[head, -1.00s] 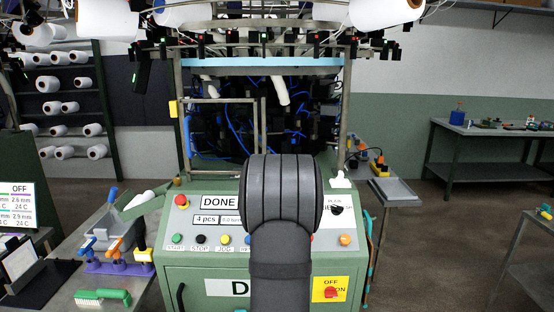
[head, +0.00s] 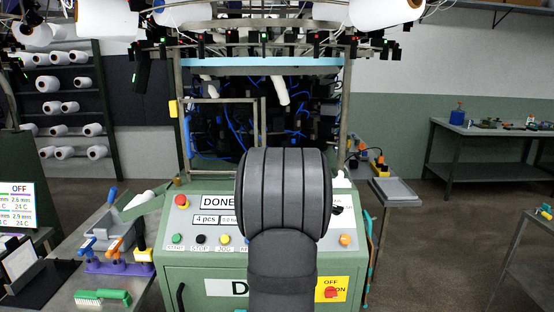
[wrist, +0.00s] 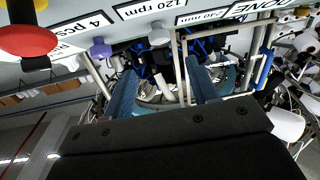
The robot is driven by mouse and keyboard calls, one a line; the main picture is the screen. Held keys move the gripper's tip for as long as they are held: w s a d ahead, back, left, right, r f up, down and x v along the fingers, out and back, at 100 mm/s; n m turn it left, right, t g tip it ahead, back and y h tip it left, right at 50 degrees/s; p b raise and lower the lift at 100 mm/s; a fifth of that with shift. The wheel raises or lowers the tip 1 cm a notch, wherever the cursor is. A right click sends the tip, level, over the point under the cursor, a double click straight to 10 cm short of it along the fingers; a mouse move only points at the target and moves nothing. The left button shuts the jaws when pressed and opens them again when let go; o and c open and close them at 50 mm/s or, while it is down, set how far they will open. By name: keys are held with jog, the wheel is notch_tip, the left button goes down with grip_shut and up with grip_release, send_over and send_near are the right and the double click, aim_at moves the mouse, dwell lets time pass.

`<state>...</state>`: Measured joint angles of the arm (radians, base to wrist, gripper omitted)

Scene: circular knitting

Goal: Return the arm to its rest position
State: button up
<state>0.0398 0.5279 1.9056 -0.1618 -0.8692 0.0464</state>
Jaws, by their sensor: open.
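My gripper (wrist: 162,78) shows in the wrist view with its two blue fingers apart and nothing between them. In the head view my dark arm (head: 284,195) stands in front of the green control panel (head: 205,280) and hides the gripper and the panel's middle. The wrist view is turned over: the panel's labels, such as "120 rpm", run along the top, and a red button (wrist: 28,40) is large at top left. The knitting machine's inside (wrist: 165,85) lies beyond the fingers.
A side table (head: 140,270) at left holds coloured tools and a green brush (head: 102,296). A grey tray (head: 395,190) stands right of the machine. A red switch on yellow (head: 331,291) is close to my arm. Open floor lies at right.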

jog(key=w, duration=0.6)
jog(key=w+a, duration=0.1)
jog(key=w, duration=0.2)
jog(key=shift+w, duration=0.4)
jog(key=shift+w+m+h, duration=0.25)
jog(key=shift+m+h, duration=0.05)
jog(key=shift+a+m+g+h, duration=0.15)
jog(key=shift+m+g+h, duration=0.15)
jog(key=shift+m+h, duration=1.4)
jog(key=shift+a+m+g+h, duration=0.15)
jog(key=shift+m+g+h, duration=0.15)
jog(key=shift+m+h, duration=1.35)
jog(key=shift+s+r+m, duration=0.15)
jog(key=shift+r+m, duration=0.05)
jog(key=shift+m, duration=0.25)
jog(key=s+r, duration=0.4)
jog(key=s, duration=0.1)
jog(key=shift+s+a+r, duration=0.35)
jog(key=shift+s+a, duration=0.05)
jog(key=shift+o, duration=0.3)
